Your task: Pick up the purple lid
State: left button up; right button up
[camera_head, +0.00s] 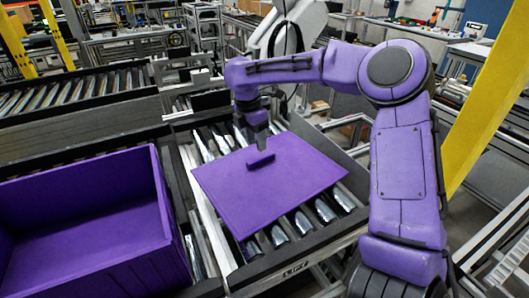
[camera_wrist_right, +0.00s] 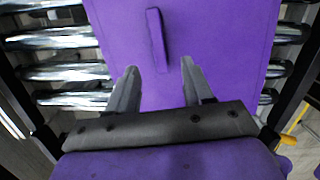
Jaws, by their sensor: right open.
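The purple lid (camera_head: 272,186) lies flat on a roller conveyor in the head view, with a raised bar handle (camera_head: 261,160) near its middle. The lid (camera_wrist_right: 220,40) fills the upper middle of the right wrist view, with the handle (camera_wrist_right: 157,38) beyond the fingertips. My right gripper (camera_head: 261,144) hangs above the lid by the handle. In the wrist view its two fingers (camera_wrist_right: 159,68) are apart with nothing between them. In the head view I cannot tell the exact gap between fingers and handle. My left gripper is not in view.
An open, empty purple crate (camera_head: 88,225) stands left of the lid's conveyor. Metal rollers (camera_head: 325,208) and dark side rails flank the lid. A yellow post (camera_head: 488,105) stands at right. Another roller conveyor (camera_head: 75,92) runs behind the crate.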

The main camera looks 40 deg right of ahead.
aim_at(261, 157)
jog(key=f, duration=0.2)
jog(key=d+f, duration=0.1)
jog(key=f, duration=0.2)
jog(key=d+f, duration=0.1)
jog(key=f, duration=0.1)
jog(key=shift+f+p, duration=0.15)
jog(key=shift+p, duration=0.25)
jog(key=shift+a, duration=0.15)
grip_shut()
